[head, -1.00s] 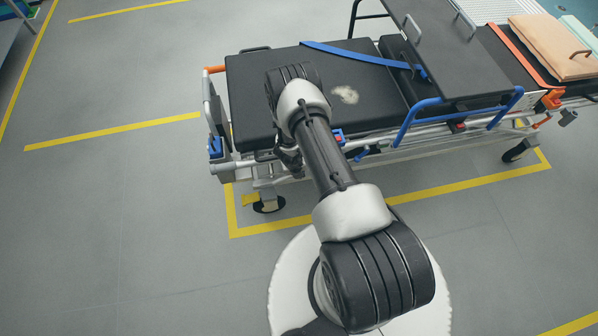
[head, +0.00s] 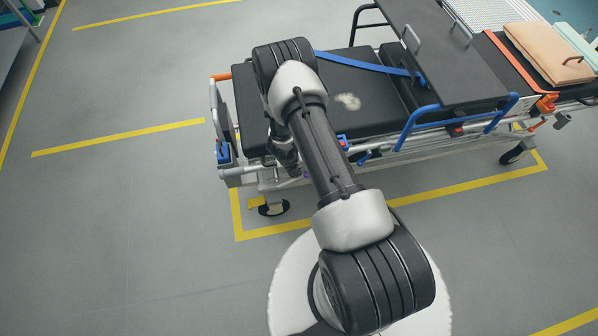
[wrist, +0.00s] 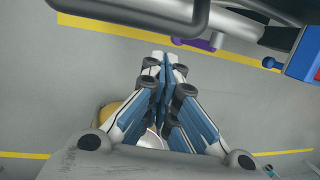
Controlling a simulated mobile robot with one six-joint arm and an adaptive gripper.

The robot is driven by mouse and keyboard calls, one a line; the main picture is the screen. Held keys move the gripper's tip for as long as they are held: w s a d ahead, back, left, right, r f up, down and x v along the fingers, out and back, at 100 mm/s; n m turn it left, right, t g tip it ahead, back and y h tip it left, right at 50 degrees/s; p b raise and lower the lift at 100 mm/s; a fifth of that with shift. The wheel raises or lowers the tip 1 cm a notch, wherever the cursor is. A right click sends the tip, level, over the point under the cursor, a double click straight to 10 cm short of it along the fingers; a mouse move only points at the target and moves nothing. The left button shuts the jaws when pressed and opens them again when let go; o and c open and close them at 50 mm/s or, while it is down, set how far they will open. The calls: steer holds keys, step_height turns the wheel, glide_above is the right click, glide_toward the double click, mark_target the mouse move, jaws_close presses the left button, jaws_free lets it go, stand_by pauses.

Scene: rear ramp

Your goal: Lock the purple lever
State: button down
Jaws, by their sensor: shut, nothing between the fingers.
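The purple lever (wrist: 195,43) shows in the wrist view as a short purple piece under the stretcher's frame, partly hidden by the dark rails above it. My gripper (wrist: 165,56) is shut and empty, its fingertips pointing up the picture. The tips are just left of and below the purple piece, apart from it in the picture; the depth between them is hard to tell. In the head view my gripper hangs beside the near side of the stretcher (head: 380,120), mostly hidden by my arm. I cannot make out the lever clearly there.
Metal rails (wrist: 130,14) cross the top of the wrist view, close above the fingertips. A blue and red fitting (wrist: 303,55) is at right. A wheel (head: 273,208) stands below the stretcher's left end. The grey floor to the left is clear, with yellow lines.

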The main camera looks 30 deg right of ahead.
steer(key=shift+s+a+r, duration=0.1)
steer(key=shift+a+r, duration=0.25)
steer(key=shift+r, duration=0.2)
steer(key=shift+a+r, duration=0.3)
steer(key=shift+r, duration=0.25)
